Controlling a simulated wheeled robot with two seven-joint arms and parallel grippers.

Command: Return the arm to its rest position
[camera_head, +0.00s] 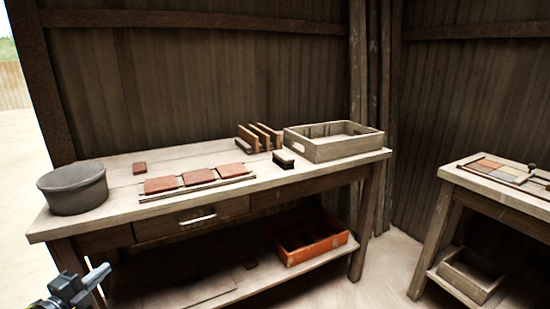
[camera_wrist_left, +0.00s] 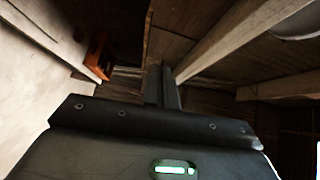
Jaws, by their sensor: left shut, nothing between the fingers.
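My left gripper (camera_head: 98,274) shows at the lower left of the head view, in front of the workbench's left front leg and below the tabletop. It is shut and holds nothing. In the left wrist view its closed fingers (camera_wrist_left: 163,85) point toward the underside of the wooden workbench. My right gripper is in neither view.
The wooden workbench (camera_head: 120,177) carries a round dark pot (camera_head: 73,188), red tiles (camera_head: 181,179) on rails, a slotted rack (camera_head: 259,137), a brush (camera_head: 283,158) and a wooden crate (camera_head: 333,148). An orange crate (camera_head: 314,248) sits on its lower shelf. A second table (camera_head: 492,198) stands right.

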